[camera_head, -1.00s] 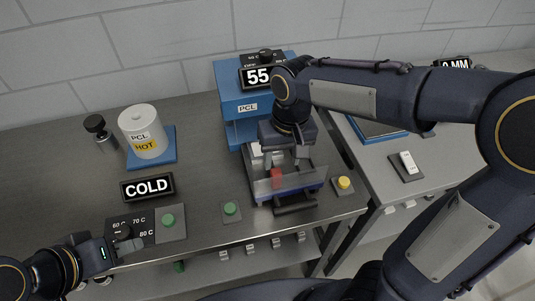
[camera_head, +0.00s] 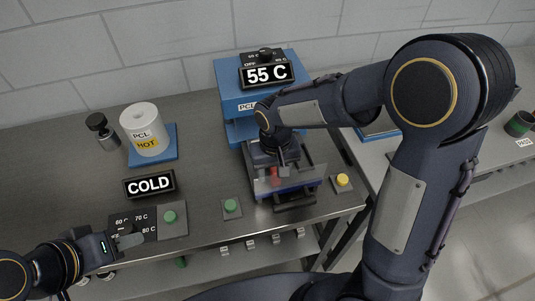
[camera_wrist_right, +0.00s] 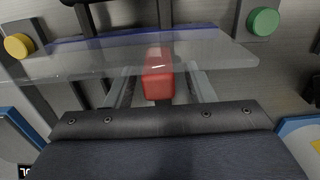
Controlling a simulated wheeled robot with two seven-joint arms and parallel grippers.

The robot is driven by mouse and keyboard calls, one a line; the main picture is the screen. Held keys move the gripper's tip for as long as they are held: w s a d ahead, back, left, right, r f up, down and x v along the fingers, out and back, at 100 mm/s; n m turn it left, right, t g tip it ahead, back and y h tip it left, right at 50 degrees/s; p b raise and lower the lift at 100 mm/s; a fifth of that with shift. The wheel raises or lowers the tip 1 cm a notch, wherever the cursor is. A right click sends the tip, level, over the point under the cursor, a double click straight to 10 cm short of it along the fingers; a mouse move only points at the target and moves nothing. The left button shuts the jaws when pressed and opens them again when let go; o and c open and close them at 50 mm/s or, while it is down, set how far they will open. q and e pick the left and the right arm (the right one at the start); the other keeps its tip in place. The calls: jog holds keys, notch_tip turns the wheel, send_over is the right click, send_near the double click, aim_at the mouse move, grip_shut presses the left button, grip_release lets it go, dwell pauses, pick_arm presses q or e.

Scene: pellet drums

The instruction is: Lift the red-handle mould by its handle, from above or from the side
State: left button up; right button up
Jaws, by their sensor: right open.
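The red-handle mould shows by its red handle (camera_head: 274,174) inside the blue press, behind a clear guard; its body is mostly hidden. In the right wrist view the red handle (camera_wrist_right: 158,78) lies between the spread fingers of my right gripper (camera_wrist_right: 161,88), with a gap on each side. That gripper (camera_head: 281,167) is open and points down over the press bed in the head view. I cannot tell whether its fingertips reach the handle's height. My left gripper (camera_head: 130,241) is beside the dial panel at the lower left; its jaw gap is unclear.
The blue press (camera_head: 237,97) carries a 55 C display (camera_head: 267,74). The clear guard (camera_head: 302,179) stands at the bed's front. Green (camera_head: 231,205) and yellow (camera_head: 342,180) buttons flank the press.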

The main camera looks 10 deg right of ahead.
grip_shut()
